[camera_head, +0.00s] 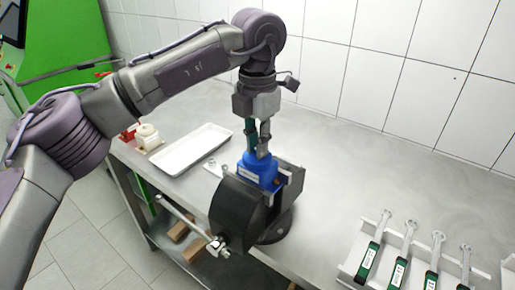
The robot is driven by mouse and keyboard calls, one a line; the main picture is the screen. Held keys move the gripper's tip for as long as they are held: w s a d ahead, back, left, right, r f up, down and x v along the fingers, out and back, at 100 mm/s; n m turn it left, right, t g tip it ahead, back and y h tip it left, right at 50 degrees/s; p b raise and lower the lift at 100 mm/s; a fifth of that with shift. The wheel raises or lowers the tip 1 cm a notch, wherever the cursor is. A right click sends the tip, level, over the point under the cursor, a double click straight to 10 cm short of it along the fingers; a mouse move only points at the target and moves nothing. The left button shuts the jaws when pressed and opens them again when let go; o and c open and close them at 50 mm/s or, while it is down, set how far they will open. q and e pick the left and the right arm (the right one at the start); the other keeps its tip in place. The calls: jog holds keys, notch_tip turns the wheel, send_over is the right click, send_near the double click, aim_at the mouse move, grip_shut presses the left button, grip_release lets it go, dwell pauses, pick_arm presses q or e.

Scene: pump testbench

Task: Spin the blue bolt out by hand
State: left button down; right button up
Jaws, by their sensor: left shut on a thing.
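A blue pump body (259,171) with a small white label sits upright in a dark vise (238,210) near the table's front edge. My left gripper (258,148) points straight down from above, its fingertips at the top of the blue body. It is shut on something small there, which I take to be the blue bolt. The bolt is hidden by the fingers and too small to make out, so I cannot tell how far it is threaded in. My right gripper is not in view.
The vise handle (187,217) sticks out to the front left. A white tray (191,148) lies left of the vise, with small red and white items (147,135) beyond it. A rack (347,265) with several green-handled wrenches stands at the right. The table behind is clear.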

pick_arm(q)
jog(key=shift+n+b, duration=0.45)
jog(key=shift+n, duration=0.85)
jog(key=c, duration=1.2)
grip_release()
jog(key=shift+o, duration=0.2)
notch_tip(320, 180, up, 12)
